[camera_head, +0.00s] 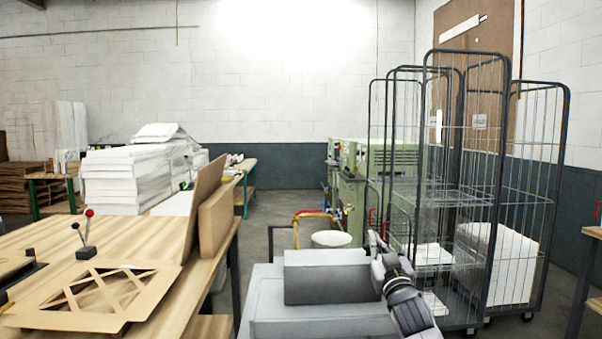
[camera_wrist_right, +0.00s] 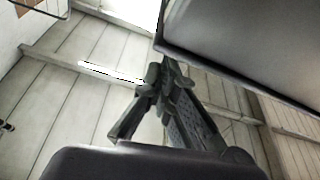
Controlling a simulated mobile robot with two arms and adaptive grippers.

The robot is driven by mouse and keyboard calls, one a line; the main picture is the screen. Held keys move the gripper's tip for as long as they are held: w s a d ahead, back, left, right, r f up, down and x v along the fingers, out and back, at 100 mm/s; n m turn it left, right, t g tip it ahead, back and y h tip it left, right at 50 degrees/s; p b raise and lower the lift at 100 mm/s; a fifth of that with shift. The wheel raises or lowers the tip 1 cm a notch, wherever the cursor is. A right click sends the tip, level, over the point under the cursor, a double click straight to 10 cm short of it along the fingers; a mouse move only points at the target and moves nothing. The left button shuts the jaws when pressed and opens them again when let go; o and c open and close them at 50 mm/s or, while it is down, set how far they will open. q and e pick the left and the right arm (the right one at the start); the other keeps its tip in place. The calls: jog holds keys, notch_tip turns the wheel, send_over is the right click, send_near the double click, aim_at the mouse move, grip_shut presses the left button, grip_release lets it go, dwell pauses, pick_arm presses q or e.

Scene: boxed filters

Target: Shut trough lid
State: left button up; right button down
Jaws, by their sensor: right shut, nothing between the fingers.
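A light grey trough (camera_head: 265,300) stands low in front of me, right of the wooden table. A darker grey block-like piece (camera_head: 330,284), which looks like its lid, rises above the trough's top; its exact angle is hard to tell. My right gripper (camera_head: 376,243) is shut and empty at the right upper edge of this grey piece. I cannot tell whether it touches it. In the right wrist view the shut fingers (camera_wrist_right: 155,85) are beside a dark grey slab at the upper right, probably the lid (camera_wrist_right: 245,50). My left gripper is not in view.
A wooden table (camera_head: 150,235) with a cardboard frame (camera_head: 95,295) and upright cardboard panels (camera_head: 214,220) stands at left. Wire roll cages (camera_head: 490,190) stand close on the right. A white round container (camera_head: 331,239) and green machine (camera_head: 375,160) are behind the trough.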

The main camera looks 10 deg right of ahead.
jog(key=r+p, duration=0.4)
jog(key=shift+w+d+r, duration=0.2)
jog(key=shift+r, duration=0.05)
jog(key=shift+s+a+f+b, duration=0.3)
jog(key=shift+s+f+b, duration=0.25)
jog(key=shift+s+f, duration=0.35)
jog(key=b+v, duration=0.1)
jog(key=v, duration=0.7)
jog(key=shift+s+a+r+b, duration=0.2)
jog(key=shift+a+r+b, duration=0.1)
jog(key=shift+r, duration=0.05)
